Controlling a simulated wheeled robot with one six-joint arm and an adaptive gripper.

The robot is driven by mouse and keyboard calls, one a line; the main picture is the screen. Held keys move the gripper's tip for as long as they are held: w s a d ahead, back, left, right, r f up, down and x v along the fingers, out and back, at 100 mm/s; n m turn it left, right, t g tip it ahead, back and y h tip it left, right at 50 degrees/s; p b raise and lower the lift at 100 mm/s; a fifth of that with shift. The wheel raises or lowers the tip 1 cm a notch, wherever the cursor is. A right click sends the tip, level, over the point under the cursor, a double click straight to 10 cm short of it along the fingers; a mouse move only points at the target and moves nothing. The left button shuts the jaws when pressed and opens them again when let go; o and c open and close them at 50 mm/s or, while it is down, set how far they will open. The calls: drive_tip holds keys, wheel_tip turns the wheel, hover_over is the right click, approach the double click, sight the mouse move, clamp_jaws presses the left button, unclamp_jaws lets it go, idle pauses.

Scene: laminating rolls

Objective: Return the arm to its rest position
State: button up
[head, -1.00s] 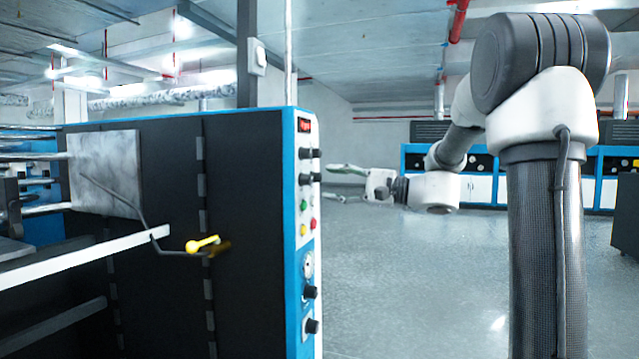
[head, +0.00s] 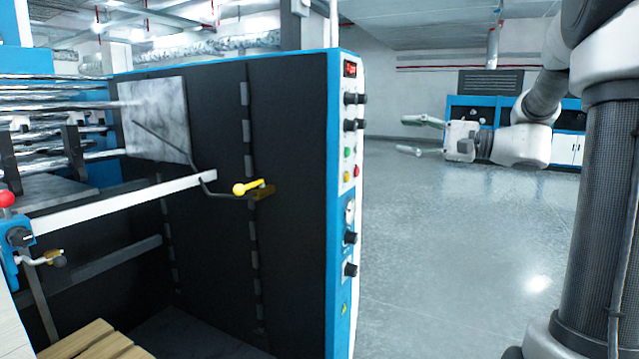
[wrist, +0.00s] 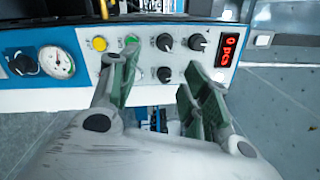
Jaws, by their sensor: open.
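My gripper (head: 422,137) is at the end of my arm, to the right of the laminating machine's control panel (head: 350,190) in the head view. Its two green-padded fingers are spread apart. In the wrist view my gripper (wrist: 162,95) is open with nothing between the fingers. Beyond the fingers the control panel (wrist: 180,62) shows black knobs, a yellow and a green button, a gauge and a red display. The fingers overlap part of the panel in that view; I cannot tell the exact gap.
A dark machine side (head: 215,230) with a yellow-handled lever (head: 247,188) fills the left. A wooden pallet (head: 95,343) lies at lower left. Open grey floor (head: 450,240) spreads to the right. Blue cabinets (head: 480,110) stand at the back.

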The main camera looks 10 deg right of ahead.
drive_tip(key=s+d+f+g+h, duration=0.2)
drive_tip(key=s+f+g+h, duration=0.4)
drive_tip(key=f, duration=0.7)
drive_tip(key=s+d+f+n+g+h, duration=0.1)
drive_tip(key=s+d+f+n+h, duration=0.15)
drive_tip(key=s, duration=0.35)
drive_tip(key=s+d+f+n+g+h, duration=0.1)
drive_tip(key=s+f+n+h, duration=0.15)
drive_tip(key=s, duration=0.45)
drive_tip(key=s+d+f+n+h, duration=0.1)
drive_tip(key=s+h, duration=0.2)
drive_tip(key=s, duration=0.3)
drive_tip(key=shift+s+a+r+n+t+h, duration=0.2)
drive_tip(key=shift+s+a+r+n+t, duration=0.2)
drive_tip(key=shift+n, duration=0.35)
drive_tip(key=shift+s+a+r+n+t+h, duration=0.25)
drive_tip(key=shift+s+r+n, duration=0.25)
drive_tip(key=shift+n, duration=0.2)
drive_tip(key=shift+s+a+r+n+t+h, duration=0.15)
drive_tip(key=shift+s+a+r+n+t, duration=0.15)
drive_tip(key=shift+r+n, duration=0.35)
